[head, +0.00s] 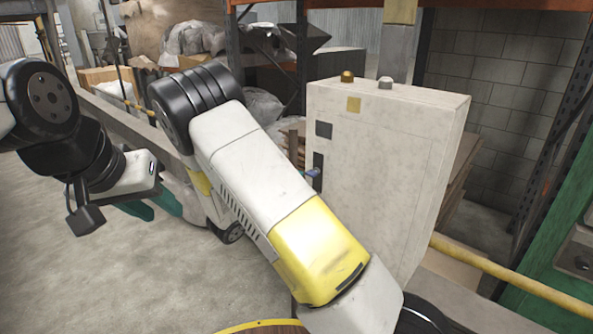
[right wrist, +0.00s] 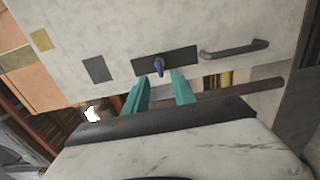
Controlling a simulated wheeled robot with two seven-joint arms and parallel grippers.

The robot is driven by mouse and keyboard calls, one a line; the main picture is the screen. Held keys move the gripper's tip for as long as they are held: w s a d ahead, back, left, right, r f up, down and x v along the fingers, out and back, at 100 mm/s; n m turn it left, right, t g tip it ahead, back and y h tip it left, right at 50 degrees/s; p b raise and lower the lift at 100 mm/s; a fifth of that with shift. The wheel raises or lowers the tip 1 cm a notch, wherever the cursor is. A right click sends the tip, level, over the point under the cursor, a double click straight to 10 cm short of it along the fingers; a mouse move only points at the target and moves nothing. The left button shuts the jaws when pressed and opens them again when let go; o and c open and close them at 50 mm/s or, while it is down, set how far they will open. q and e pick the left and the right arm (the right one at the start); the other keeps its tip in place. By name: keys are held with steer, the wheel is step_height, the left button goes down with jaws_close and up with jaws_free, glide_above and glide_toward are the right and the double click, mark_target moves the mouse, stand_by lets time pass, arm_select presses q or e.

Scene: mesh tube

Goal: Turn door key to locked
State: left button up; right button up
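A white cabinet (head: 375,150) stands right of centre in the head view. A small blue key (head: 313,172) sticks out of a dark plate on its front. In the right wrist view the key (right wrist: 159,66) hangs from the dark lock plate (right wrist: 178,60), beside a dark door handle (right wrist: 235,48). My right gripper (right wrist: 160,80) is open, its teal fingers apart, with the key between or just beyond the tips; contact cannot be told. My left gripper (head: 150,207) is open and empty over the floor at left.
A yellow rail (head: 510,280) runs right of the cabinet. Metal racks with boxes and wrapped goods stand behind, and a block wall (head: 500,110) is at the back right. A green machine (head: 565,250) is at the right edge. The concrete floor (head: 100,280) at lower left is clear.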

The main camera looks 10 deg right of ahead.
mark_target(309, 175)
steer(key=x, duration=0.7)
steer(key=shift+d, duration=0.25)
steer(key=shift+c, duration=0.2)
jaws_close()
